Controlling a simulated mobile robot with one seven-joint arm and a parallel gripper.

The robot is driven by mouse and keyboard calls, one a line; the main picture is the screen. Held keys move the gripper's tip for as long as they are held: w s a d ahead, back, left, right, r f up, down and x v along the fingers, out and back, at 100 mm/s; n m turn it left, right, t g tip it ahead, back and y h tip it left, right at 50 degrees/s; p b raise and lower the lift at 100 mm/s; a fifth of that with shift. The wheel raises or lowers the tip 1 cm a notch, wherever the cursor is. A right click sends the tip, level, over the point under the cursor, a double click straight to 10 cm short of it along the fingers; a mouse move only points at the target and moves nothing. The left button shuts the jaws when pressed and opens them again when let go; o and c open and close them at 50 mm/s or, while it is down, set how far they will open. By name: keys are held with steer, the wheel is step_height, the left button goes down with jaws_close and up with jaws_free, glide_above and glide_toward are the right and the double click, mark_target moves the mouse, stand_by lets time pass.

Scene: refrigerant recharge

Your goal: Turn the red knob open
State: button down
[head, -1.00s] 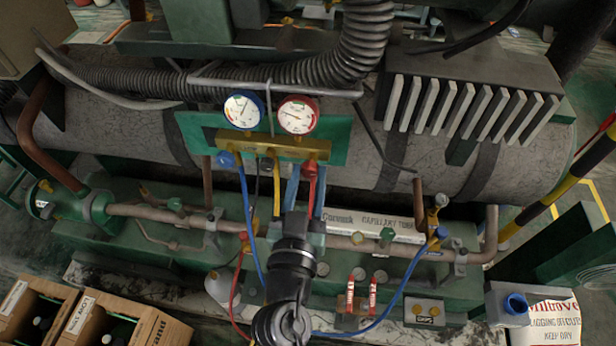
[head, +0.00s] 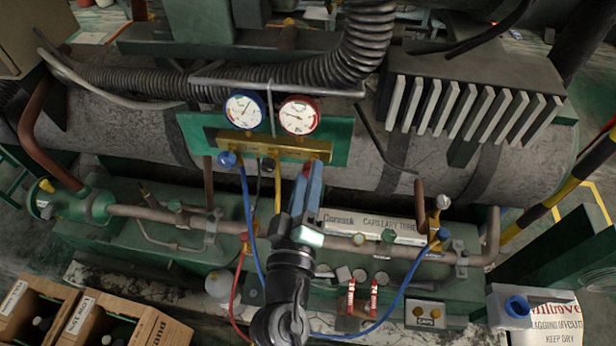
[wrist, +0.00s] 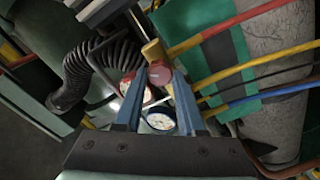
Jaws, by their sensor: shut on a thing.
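The red knob (wrist: 160,73) sits at the end of the brass manifold bar, between the blue fingers of my gripper (wrist: 158,78) in the wrist view. My gripper is shut on it. In the head view, my gripper (head: 307,178) reaches up to the right end of the brass manifold (head: 275,146), and its fingers hide most of the knob. A blue-rimmed gauge (head: 245,110) and a red-rimmed gauge (head: 299,115) stand above the manifold. A blue knob (head: 228,158) is at its left end.
Blue hoses (head: 408,275), a yellow hose (head: 277,190) and a red hose (head: 236,290) run near my arm. A green backing plate (head: 338,140) is behind the manifold. A corrugated duct (head: 362,50) passes above the gauges. Wooden crates (head: 150,330) stand at lower left.

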steer(key=n+p, duration=0.1)
steer(key=n, duration=0.8)
steer(key=shift+f, duration=0.15)
steer(key=shift+n, duration=0.3)
stand_by(0.3)
steer(key=c, duration=0.5)
jaws_free()
steer(key=shift+s, duration=0.1)
steer(key=s+a+b, duration=0.2)
steer(key=s+b, duration=0.2)
steer(key=s, duration=0.8)
steer(key=shift+s+b, duration=0.35)
